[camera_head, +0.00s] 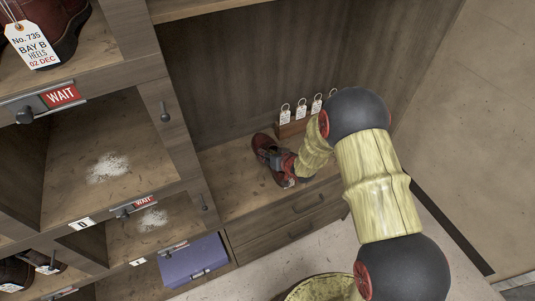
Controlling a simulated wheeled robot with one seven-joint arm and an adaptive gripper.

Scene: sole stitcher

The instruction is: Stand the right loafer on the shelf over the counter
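A dark red-brown shoe, seemingly the loafer (262,142), is on the wooden counter (232,195) in the head view. Its near part is partly covered by my gripper (276,160), whose dark fingers are at the shoe. The fingers are small and overlap the shoe, so I cannot tell whether they are shut on it. My arm comes in from the lower right. A wooden board (195,8), seemingly the shelf over the counter, crosses the top edge; little of its top shows.
Cubbyholes with WAIT signs (62,96) stand at the left; one holds a tagged brown shoe (62,40). A rack with several white tags (300,112) stands at the counter's back. A blue-purple box (190,262) is low down. Drawers (290,220) are under the counter.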

